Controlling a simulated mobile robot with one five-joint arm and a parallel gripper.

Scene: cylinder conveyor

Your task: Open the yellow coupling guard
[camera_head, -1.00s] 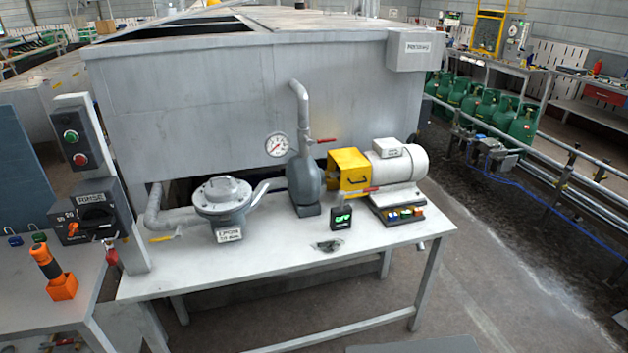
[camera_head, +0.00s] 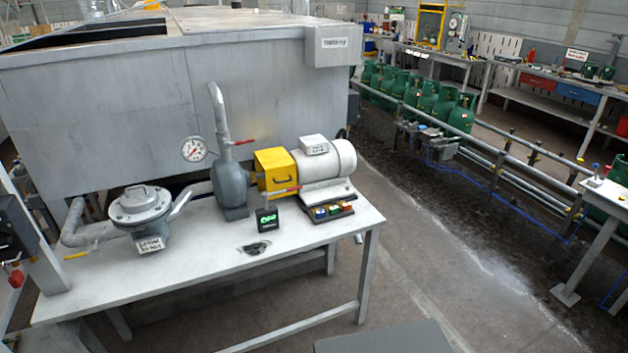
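The yellow coupling guard (camera_head: 275,168) is a box-shaped cover with a dark handle on its front face. It sits between the grey pump (camera_head: 231,188) and the white motor (camera_head: 327,163) on the metal table, and it looks shut. My gripper is not in view.
The table (camera_head: 200,275) also carries a strainer housing (camera_head: 140,207), a small black OFF sign (camera_head: 267,218) and a button box (camera_head: 329,213). A large grey tank (camera_head: 150,105) stands behind. Open floor (camera_head: 440,250) lies to the right, before a railing.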

